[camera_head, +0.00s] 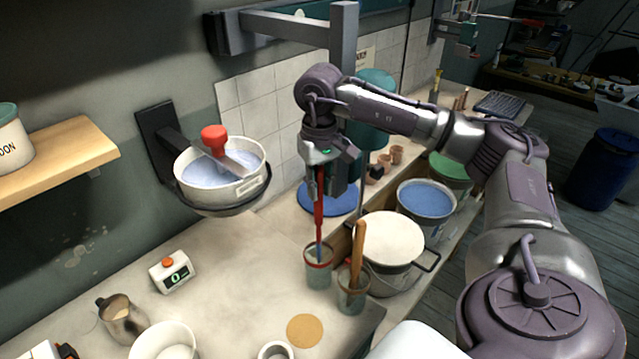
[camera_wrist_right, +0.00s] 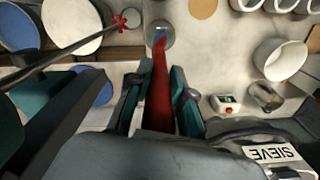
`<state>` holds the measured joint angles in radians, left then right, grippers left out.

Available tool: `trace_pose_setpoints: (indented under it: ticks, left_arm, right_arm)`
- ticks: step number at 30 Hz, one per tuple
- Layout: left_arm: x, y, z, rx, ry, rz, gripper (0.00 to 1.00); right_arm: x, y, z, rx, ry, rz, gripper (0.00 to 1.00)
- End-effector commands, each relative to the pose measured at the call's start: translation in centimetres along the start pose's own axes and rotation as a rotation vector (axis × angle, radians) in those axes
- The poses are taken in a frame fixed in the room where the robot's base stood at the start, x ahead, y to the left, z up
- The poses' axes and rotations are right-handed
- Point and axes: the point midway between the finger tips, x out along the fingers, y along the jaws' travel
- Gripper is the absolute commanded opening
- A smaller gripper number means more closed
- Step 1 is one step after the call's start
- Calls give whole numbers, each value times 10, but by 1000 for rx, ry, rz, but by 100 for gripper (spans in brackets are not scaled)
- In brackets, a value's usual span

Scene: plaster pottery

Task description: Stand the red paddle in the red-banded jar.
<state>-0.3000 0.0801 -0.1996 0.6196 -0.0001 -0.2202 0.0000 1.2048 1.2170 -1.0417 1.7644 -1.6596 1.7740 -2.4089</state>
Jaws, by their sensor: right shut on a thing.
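My right gripper (camera_head: 322,165) is shut on the red paddle (camera_head: 319,205) and holds it nearly upright, handle up. The paddle's blue lower end is at the mouth of the red-banded jar (camera_head: 318,274), a clear jar near the counter's front edge. The end seems to be just inside the rim; its exact depth is hard to tell. In the right wrist view the paddle (camera_wrist_right: 160,85) runs from between the fingers to the jar (camera_wrist_right: 160,34). My left gripper is in neither view.
A second jar (camera_head: 352,299) with a wooden-handled tool (camera_head: 358,245) stands close at the right. A white-topped bucket (camera_head: 390,238) is behind it. A wall-held bowl (camera_head: 225,190), a timer (camera_head: 171,272) and a metal jug (camera_head: 122,318) are left. Bare counter lies between.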

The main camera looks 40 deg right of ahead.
Motion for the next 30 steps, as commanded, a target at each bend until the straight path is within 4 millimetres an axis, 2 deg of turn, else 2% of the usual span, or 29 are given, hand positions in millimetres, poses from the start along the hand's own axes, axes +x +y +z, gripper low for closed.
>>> trace_pose_setpoints:
  ticks: [1,12,28,29,30]
  left_arm:
    - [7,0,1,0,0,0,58]
    - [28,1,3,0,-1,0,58]
    - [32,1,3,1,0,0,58]
    - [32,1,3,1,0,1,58]
    - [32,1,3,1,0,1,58]
  right_arm:
    - [8,0,0,-1,0,0,0]
    - [34,0,0,-1,0,0,0]
    - [39,0,0,-1,0,-1,0]
    - [39,0,0,-1,0,-1,23]
    - [39,0,0,-1,0,-1,29]
